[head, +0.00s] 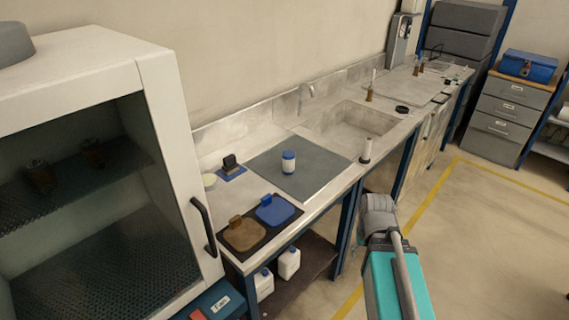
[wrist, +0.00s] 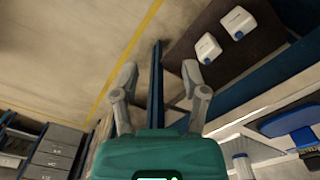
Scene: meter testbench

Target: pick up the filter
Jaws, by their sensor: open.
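I cannot tell for certain which thing is the filter. A small white upright cylinder with a dark base (head: 366,150) stands near the bench's front edge, by the sink. My gripper (wrist: 160,72) is open and empty in the wrist view. Its fingers point toward the floor and a blue bench leg (wrist: 157,95), with nothing between them that it holds. My arm (head: 395,280) hangs in front of the bench in the head view, apart from the things on it.
A white cabinet with a glass door (head: 155,85) stands at left. Brown (head: 244,235) and blue (head: 275,210) lidded pads lie on the bench. A sink (head: 352,118) is cut into it. White jugs (head: 289,262) stand on the lower shelf. Floor at right is clear.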

